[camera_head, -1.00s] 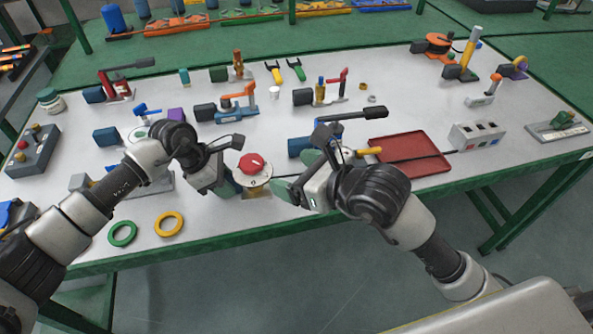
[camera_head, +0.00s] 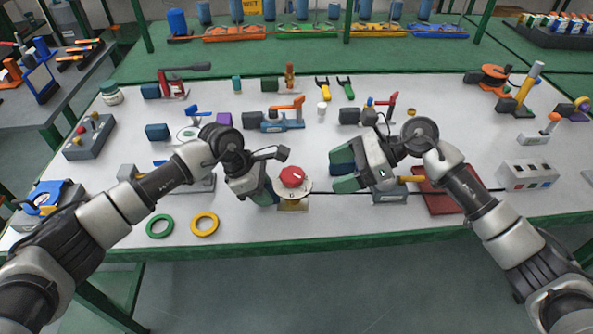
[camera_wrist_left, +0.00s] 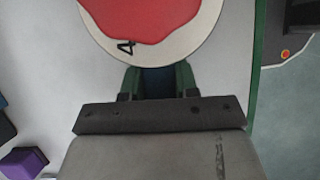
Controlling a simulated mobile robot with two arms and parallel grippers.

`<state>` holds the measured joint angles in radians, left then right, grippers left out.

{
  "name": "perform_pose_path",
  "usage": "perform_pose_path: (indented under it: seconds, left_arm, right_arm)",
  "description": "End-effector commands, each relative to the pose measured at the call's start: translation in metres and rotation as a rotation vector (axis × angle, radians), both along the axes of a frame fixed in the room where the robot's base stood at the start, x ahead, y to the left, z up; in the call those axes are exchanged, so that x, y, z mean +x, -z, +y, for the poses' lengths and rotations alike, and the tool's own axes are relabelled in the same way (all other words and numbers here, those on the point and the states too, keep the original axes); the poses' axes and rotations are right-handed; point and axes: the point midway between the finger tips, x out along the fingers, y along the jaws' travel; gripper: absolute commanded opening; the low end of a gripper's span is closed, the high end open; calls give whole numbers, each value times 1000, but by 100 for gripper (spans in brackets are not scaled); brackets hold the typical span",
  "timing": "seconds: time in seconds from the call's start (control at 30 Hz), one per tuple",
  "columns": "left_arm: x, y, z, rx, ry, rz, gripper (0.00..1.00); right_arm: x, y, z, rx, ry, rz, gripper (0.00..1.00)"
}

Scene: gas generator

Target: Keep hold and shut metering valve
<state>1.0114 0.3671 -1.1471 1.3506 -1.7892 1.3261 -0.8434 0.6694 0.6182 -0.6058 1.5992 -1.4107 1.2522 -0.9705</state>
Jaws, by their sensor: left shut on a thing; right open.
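The metering valve appears to be the red knob on a round white dial (camera_head: 292,181), near the front edge of the table. It also fills the top of the left wrist view (camera_wrist_left: 152,15), where a digit 4 shows on the dial rim. My left gripper (camera_head: 267,190) is at the left side of the dial. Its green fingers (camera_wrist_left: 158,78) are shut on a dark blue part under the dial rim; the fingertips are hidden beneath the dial. My right gripper (camera_head: 345,172) is open, to the right of the dial and apart from it.
A red tray (camera_head: 440,200) lies right of my right gripper, and a grey box with sockets (camera_head: 527,175) stands further right. Green (camera_head: 160,226) and yellow (camera_head: 205,224) rings lie at the front left. Several valves and tools stand behind. The table's green front edge is close.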

Motion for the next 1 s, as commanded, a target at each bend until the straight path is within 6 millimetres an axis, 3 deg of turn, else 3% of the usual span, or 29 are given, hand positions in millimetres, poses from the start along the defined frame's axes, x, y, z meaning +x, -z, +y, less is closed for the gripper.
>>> perform_pose_path:
  seconds: [0.2, 0.37, 0.8, 1.0]
  left_arm:
    - [0, 0, 0, -1, 0, -1, 0]
    - [0, 0, 0, -1, 0, -1, 0]
    - [0, 0, 0, -1, 0, 0, 0]
    - [0, 0, 0, -1, 0, 0, 0]
  right_arm:
    - [16, -24, -17, 105, -82, -38, 80]
    - [19, -27, -15, 133, -100, -48, 80]
    - [16, 3, 59, 135, -100, -48, 80]
    - [16, 13, 83, 134, -99, -48, 80]
